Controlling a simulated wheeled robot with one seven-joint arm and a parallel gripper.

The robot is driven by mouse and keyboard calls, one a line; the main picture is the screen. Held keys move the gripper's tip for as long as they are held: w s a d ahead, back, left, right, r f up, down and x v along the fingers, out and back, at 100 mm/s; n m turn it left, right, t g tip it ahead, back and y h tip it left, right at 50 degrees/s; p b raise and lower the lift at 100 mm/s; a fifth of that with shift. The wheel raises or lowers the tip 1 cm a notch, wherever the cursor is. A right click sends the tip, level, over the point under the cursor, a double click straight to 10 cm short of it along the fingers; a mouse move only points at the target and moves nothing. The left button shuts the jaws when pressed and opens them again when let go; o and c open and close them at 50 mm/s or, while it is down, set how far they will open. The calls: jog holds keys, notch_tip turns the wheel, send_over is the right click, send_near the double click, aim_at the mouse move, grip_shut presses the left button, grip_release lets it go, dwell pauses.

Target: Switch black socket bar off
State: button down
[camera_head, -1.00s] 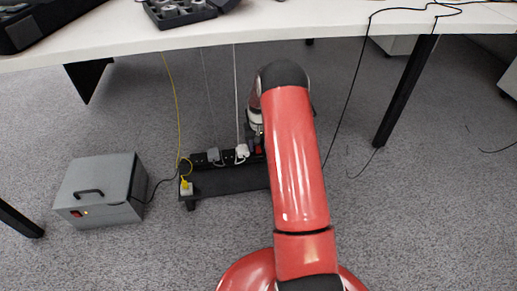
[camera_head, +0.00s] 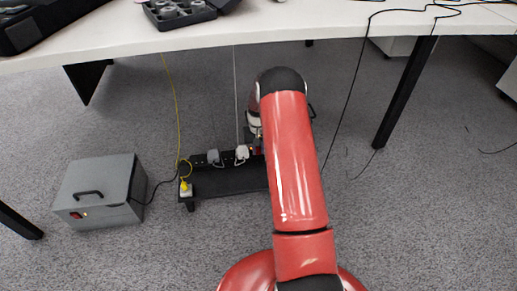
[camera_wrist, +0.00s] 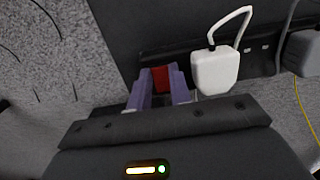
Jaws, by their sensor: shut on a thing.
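In the head view my arm covers most of the gripper. A white plug (camera_wrist: 214,70) sits in the bar just right of the fingers; a grey plug (camera_head: 213,157) and a yellow-cabled plug (camera_head: 186,188) are further left in the head view.
A grey box (camera_head: 98,192) with a handle and a small red switch stands left of the bar, with a black cable between them. The white table (camera_head: 290,25) spans above; its black leg (camera_head: 405,92) is on the right. Thin cables hang down to the bar.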

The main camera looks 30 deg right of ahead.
jog(key=shift+w+d+g+y, duration=0.1)
jog(key=shift+w+g+y, duration=0.25)
jog(key=shift+g, duration=0.85)
jog(key=shift+r, duration=0.1)
jog(key=c, duration=1.3)
grip_release()
jog(key=p+v, duration=0.1)
jog(key=v, duration=0.6)
jog(key=shift+w+r+p, duration=0.1)
jog(key=shift+r+p, duration=0.25)
jog(key=shift+r, duration=0.05)
